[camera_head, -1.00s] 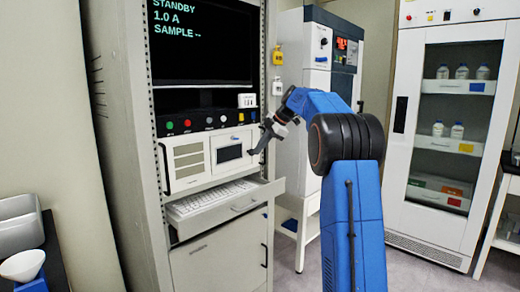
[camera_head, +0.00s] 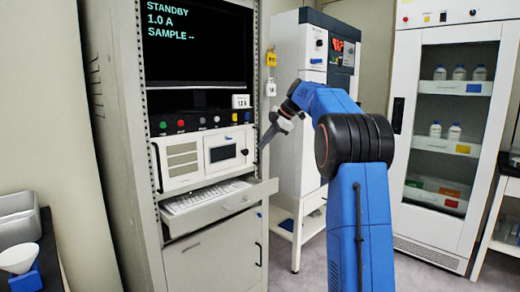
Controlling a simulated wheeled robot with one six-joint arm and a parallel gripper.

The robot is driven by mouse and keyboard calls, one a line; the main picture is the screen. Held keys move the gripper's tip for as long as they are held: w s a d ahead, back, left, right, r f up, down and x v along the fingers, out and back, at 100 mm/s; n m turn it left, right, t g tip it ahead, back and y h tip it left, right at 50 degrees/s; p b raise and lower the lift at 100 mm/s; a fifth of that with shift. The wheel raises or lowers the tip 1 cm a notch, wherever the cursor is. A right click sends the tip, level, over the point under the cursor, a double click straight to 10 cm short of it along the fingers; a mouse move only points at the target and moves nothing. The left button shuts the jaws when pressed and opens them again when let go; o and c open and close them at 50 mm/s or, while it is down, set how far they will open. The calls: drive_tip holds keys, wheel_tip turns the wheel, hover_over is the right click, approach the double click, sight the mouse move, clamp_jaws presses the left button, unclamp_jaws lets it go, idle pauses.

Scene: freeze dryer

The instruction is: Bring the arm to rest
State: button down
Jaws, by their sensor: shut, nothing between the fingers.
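My blue arm stands right of centre, bent at its black elbow joint, with the forearm reaching left. My gripper (camera_head: 266,140) is at the end of it, dark and small, pointing down and left. It is shut and empty. It hangs in front of the right edge of the instrument rack (camera_head: 205,258), near the row of coloured buttons and above the keyboard drawer. I cannot tell whether it touches the rack.
The keyboard drawer (camera_head: 228,200) sticks out of the rack below my gripper. A white-and-grey freeze dryer unit (camera_head: 285,90) stands behind the arm. A glass-door cabinet (camera_head: 415,200) with bottles is at right. A white funnel (camera_head: 18,258) is at lower left.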

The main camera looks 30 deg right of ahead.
drive_tip(key=v, duration=0.6)
drive_tip(key=shift+w+d+r, duration=0.15)
drive_tip(key=shift+d+r, duration=0.05)
drive_tip(key=shift+d, duration=0.25)
drive_tip(key=s+a+f+m+h, duration=0.1)
drive_tip(key=s+a+f+m, duration=0.2)
drive_tip(key=s+a, duration=0.4)
drive_tip(key=s+a+f+m+g+h, duration=0.1)
drive_tip(key=s+a+f+m, duration=0.15)
drive_tip(key=s+a, duration=0.4)
drive_tip(key=s+a+f+m+h, duration=0.15)
drive_tip(key=s+a+m, duration=0.25)
drive_tip(key=s, duration=0.6)
drive_tip(key=s+a+f+m, duration=0.2)
drive_tip(key=s+f+m, duration=0.1)
drive_tip(key=s+f, duration=0.8)
drive_tip(key=s+a+f+m+h, duration=0.1)
drive_tip(key=s+a+f+m, duration=0.2)
drive_tip(key=s+f, duration=0.9)
drive_tip(key=s+m, duration=0.1)
drive_tip(key=s, duration=0.3)
drive_tip(key=shift+a+f, duration=0.2)
drive_tip(key=shift+f, duration=0.15)
drive_tip(key=shift+w+m, duration=0.1)
drive_tip(key=shift+m, duration=0.15)
